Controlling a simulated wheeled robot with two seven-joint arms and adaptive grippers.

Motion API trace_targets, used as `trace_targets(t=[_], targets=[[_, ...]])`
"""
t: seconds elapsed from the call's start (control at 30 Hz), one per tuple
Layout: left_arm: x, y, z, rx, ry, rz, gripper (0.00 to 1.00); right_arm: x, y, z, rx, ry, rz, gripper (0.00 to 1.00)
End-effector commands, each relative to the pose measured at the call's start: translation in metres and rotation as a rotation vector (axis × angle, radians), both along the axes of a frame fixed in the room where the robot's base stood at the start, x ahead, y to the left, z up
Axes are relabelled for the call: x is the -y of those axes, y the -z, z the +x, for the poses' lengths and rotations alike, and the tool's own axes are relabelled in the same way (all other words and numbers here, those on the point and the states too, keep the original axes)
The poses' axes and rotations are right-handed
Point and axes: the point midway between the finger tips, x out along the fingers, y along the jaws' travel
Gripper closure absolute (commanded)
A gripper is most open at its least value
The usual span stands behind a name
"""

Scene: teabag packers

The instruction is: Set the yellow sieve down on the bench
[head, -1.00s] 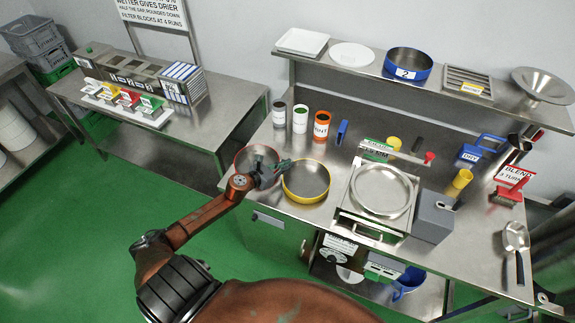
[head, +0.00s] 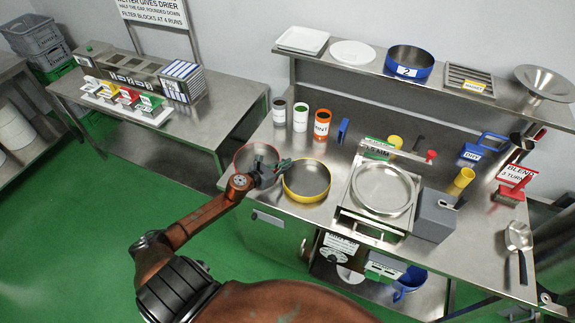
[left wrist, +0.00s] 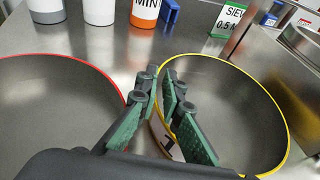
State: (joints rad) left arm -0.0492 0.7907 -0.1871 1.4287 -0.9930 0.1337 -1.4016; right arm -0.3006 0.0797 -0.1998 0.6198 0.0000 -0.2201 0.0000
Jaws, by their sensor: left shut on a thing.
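The yellow sieve (head: 307,181), a round metal pan with a yellow rim, is at the bench's left front. It shows large at right in the left wrist view (left wrist: 225,105). My left gripper (head: 274,168) is shut on its left wall, with the green-padded fingers (left wrist: 158,108) on either side of it. The sieve looks level at about bench height; I cannot tell whether its base touches the bench (head: 325,220). A red-rimmed sieve (head: 248,154) stands just left of it, partly behind my gripper. My right gripper is not in view.
A scale-like station with a round metal pan (head: 382,190) stands close to the right of the yellow sieve. Several tins, including an orange mint tin (head: 321,125), stand behind. A grey box (head: 434,218) is further right. A shelf (head: 350,75) runs along the back.

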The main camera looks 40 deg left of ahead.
Motion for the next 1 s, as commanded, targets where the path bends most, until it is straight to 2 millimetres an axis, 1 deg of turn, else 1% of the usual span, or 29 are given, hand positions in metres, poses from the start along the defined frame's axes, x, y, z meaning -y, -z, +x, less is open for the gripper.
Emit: trace_targets(t=[0.03, 0.1, 0.13, 0.4, 0.67, 1.0], targets=[[0.0022, 0.0128, -0.0053, -0.019, 0.003, -0.001, 1.0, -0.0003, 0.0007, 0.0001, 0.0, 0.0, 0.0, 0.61], [0.002, 0.0135, -0.0058, -0.021, 0.002, -0.002, 1.0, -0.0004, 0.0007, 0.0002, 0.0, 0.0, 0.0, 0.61], [0.0019, 0.0139, -0.0059, -0.021, 0.002, -0.002, 0.92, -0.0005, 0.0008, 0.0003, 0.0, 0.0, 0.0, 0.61], [0.0012, 0.0125, -0.0057, -0.018, 0.002, -0.001, 0.74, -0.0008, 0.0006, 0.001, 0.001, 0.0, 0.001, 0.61], [0.0006, 0.0108, -0.0052, -0.016, 0.001, 0.0, 0.72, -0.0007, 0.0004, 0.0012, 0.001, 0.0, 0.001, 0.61], [0.0, 0.0074, -0.0037, -0.011, 0.0, 0.0, 0.48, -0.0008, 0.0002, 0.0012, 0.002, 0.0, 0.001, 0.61]])
